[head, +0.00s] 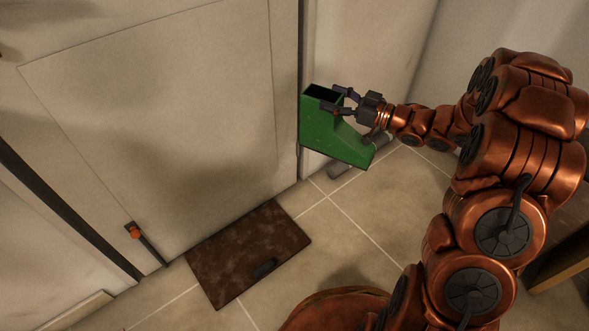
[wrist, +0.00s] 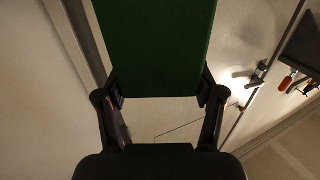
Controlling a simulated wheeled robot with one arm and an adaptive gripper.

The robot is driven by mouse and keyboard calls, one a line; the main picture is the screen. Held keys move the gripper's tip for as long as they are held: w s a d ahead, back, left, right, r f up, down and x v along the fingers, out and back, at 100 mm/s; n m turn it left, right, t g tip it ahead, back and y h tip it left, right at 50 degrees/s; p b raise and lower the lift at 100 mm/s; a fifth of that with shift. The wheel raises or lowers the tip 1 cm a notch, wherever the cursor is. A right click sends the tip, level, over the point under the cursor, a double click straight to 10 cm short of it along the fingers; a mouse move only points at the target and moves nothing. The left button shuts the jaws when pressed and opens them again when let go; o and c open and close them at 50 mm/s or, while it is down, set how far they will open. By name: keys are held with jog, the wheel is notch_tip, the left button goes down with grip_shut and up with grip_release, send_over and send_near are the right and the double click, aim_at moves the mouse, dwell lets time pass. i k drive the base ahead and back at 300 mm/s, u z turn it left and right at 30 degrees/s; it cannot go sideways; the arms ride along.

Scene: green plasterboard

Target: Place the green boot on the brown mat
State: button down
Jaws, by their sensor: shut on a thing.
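The green boot (head: 331,137) is a blocky, open-topped boot, held upright in the air by my gripper (head: 342,101) in the head view. The fingers grip its upper shaft, and its toe points to the lower right. In the wrist view the boot's green shaft (wrist: 156,45) fills the space between both fingers of my gripper (wrist: 160,92). The brown mat (head: 228,247) lies on the floor in front of the door, to the lower left of the boot. The boot is clear of the mat. In the wrist view I cannot make out the mat with certainty.
A grey cylinder (head: 357,160) is on the floor behind the boot's toe. An orange-and-black tool (head: 145,243) leans at the door's foot. Tiled floor (head: 340,235) right of the mat is clear.

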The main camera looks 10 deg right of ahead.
aim_at(218, 267)
jog(key=u, duration=0.55)
jog(key=k, duration=0.8)
jog(key=u, duration=1.05)
jog(key=k, duration=0.5)
jog(key=u, duration=0.55)
jog(key=i, duration=0.55)
jog(key=u, duration=0.6)
